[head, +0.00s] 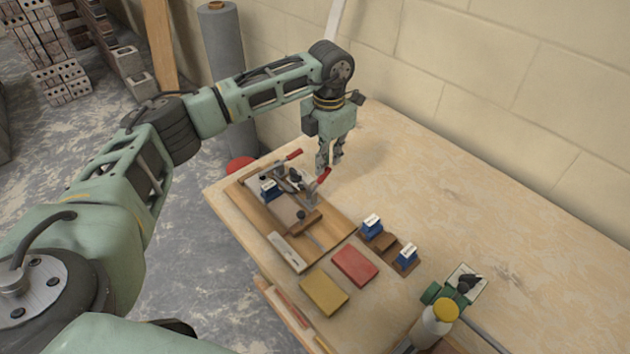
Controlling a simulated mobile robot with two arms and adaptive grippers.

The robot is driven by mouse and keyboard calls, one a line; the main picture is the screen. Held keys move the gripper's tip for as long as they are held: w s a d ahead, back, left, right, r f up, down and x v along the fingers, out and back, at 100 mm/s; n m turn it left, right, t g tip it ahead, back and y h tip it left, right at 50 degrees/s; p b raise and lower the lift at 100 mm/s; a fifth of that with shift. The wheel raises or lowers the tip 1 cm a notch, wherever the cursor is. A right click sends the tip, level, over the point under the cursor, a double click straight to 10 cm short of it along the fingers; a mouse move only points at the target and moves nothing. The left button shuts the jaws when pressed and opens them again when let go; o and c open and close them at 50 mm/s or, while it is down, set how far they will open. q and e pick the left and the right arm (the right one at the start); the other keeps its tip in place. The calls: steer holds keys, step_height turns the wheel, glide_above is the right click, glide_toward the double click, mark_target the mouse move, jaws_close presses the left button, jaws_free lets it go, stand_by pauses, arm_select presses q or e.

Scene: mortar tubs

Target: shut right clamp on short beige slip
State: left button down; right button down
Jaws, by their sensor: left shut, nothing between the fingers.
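My left gripper (328,168) points down, shut and empty, just above the red handle of the right clamp (323,176); I cannot tell whether they touch. This clamp stands at the right side of a wooden board (334,222), its red handle slanting up. Another clamp with a red handle (288,159) is at the board's far left. A short beige slip (286,207) appears to lie flat between them, partly covered by clamp parts. I cannot tell whether the right clamp's pad presses on it. My right gripper is not in view.
A pale strip (287,252) lies at the board's near end. Red (355,265) and yellow (324,293) blocks and small blue items (371,225) lie nearby. The back table is clear.

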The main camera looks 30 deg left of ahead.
arm_select(q)
steer(key=shift+f, duration=0.15)
steer(key=shift+w+d+f+b, duration=0.15)
steer(key=shift+w+f+b, duration=0.2)
steer(key=shift+f+b, duration=0.4)
steer(key=shift+r+p, duration=2.4)
steer(key=shift+r, duration=1.25)
steer(key=shift+f, duration=0.1)
